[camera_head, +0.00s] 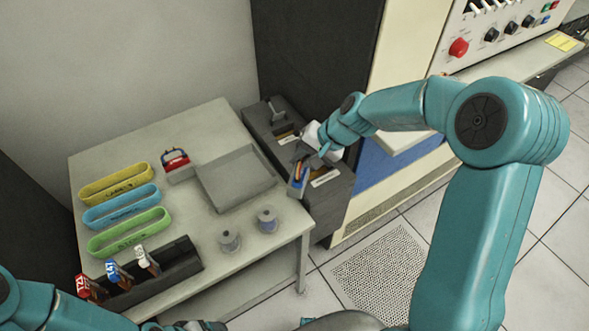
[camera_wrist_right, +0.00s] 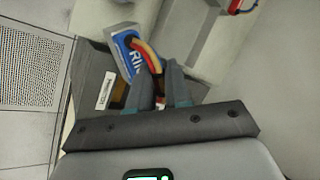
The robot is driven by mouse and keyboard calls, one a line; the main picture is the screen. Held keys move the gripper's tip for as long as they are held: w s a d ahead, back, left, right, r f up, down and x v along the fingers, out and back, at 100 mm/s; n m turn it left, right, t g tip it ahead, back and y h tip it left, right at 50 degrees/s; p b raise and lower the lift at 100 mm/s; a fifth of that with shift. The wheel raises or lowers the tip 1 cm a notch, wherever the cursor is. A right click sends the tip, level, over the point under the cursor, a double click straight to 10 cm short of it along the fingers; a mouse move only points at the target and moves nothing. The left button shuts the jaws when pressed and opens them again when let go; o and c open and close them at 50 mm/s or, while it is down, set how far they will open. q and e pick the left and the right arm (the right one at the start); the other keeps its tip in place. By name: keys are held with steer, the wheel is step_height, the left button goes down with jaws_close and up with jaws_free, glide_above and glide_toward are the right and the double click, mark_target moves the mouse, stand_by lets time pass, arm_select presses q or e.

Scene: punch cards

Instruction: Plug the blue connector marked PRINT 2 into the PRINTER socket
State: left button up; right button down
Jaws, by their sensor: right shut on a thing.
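My right gripper (camera_head: 309,160) is shut on the blue connector (camera_head: 299,173). The connector also shows in the right wrist view (camera_wrist_right: 126,55), where part of its lettering reads "PRI" and red, yellow and black wires curve back between the fingers (camera_wrist_right: 156,88). It is above the dark grey socket box (camera_head: 333,196). A white label on the box (camera_wrist_right: 108,90) looks like PRINTER, beside a brownish opening (camera_wrist_right: 119,97) partly hidden by the gripper. The connector appears tilted and apart from that opening. My left arm shows at the bottom left; its gripper is not clearly visible.
A table (camera_head: 262,236) holds a grey tray (camera_head: 236,181), yellow, blue and green loops (camera_head: 122,206), two grey spools (camera_head: 229,240), a red-and-black item (camera_head: 175,160) and a dark rack (camera_head: 165,272) with tagged connectors.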

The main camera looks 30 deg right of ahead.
steer(key=w+d+m+t+h+b, duration=0.2)
steer(key=w+d+m+h+b, duration=0.3)
steer(key=d+m, duration=0.4)
steer(key=shift+n+y, duration=0.3)
steer(key=shift+y, duration=0.1)
steer(key=f+b, duration=0.1)
steer(key=w+f+b, duration=0.1)
steer(key=f, duration=0.1)
steer(key=d+f+b, duration=0.1)
steer(key=f, duration=0.1)
steer(key=shift+w, duration=0.3)
steer(key=shift+s, duration=0.1)
steer(key=shift+b, duration=0.35)
steer(key=shift+f+b, duration=2.1)
steer(key=shift+f, duration=0.25)
stand_by(1.6)
